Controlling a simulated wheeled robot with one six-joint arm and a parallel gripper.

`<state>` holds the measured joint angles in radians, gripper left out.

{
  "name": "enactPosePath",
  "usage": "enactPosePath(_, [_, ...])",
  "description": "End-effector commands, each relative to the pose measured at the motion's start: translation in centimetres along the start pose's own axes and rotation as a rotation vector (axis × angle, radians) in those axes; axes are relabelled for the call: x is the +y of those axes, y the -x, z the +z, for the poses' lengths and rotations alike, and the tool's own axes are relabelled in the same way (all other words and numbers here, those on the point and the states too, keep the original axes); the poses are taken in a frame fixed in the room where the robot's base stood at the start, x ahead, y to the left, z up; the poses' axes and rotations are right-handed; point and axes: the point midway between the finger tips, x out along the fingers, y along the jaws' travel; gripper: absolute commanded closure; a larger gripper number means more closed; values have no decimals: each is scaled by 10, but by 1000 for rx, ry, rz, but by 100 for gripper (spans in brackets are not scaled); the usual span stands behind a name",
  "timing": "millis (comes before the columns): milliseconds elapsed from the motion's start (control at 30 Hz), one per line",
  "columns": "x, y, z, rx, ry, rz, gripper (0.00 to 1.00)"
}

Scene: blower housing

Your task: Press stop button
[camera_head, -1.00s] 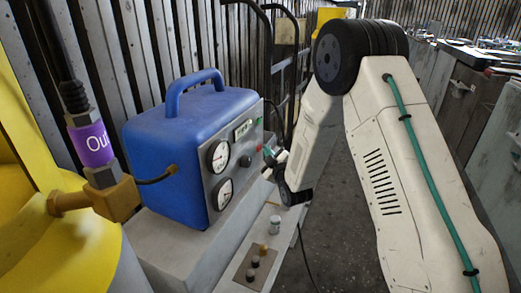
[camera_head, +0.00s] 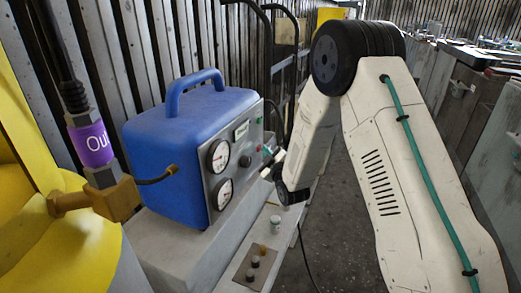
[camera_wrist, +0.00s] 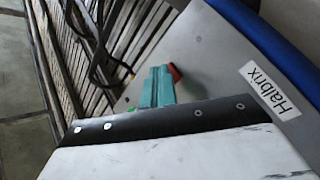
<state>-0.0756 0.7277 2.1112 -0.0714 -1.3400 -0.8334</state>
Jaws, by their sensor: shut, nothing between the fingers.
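A red button (camera_wrist: 174,73), which looks like the stop button, sits on the grey front panel (camera_wrist: 215,60) of a blue machine. My gripper (camera_wrist: 165,84) has teal fingers, closed together and empty. In the wrist view its tips are right beside the red button and partly cover it; I cannot tell whether they touch. In the head view my gripper (camera_head: 267,155) is at the right edge of the panel, and the button is only a tiny red spot (camera_head: 259,147).
A yellow tank with a purple "Out" fitting (camera_head: 90,145) is at left. A cable hangs below the bench.

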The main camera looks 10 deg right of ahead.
Motion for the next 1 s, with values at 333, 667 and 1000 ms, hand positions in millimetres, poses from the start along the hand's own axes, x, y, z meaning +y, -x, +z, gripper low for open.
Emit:
enactPosePath(333, [4, 6, 4, 0, 0, 0, 100])
enactPosePath(667, [14, 17, 14, -2, 0, 1, 100])
enactPosePath(1000, [30, 41, 31, -2, 0, 1, 100])
